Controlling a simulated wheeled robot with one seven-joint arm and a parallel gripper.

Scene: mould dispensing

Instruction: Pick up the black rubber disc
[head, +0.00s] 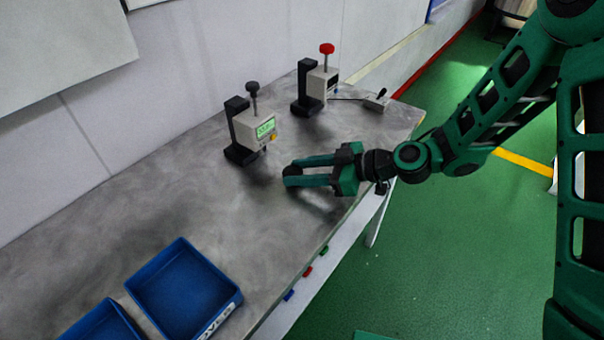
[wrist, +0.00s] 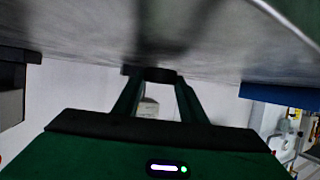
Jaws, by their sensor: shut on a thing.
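The black rubber disc (wrist: 160,75) shows in the wrist view as a dark, rounded piece between my two fingertips. My gripper (head: 290,176) is shut on it, and the fingers stay apart by the disc's width. In the head view the disc (head: 291,171) is a small dark shape at the fingertips, partly hidden by them. The gripper lies level and low over the grey table (head: 190,190), near its front edge. I cannot tell whether the disc touches the table.
A grey gauge with a black knob (head: 256,130) stands just behind and left of my gripper. Another gauge with a red knob (head: 320,82) stands farther back. Blue trays (head: 229,305) (head: 95,325) are at the near left. The table between gripper and trays is clear.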

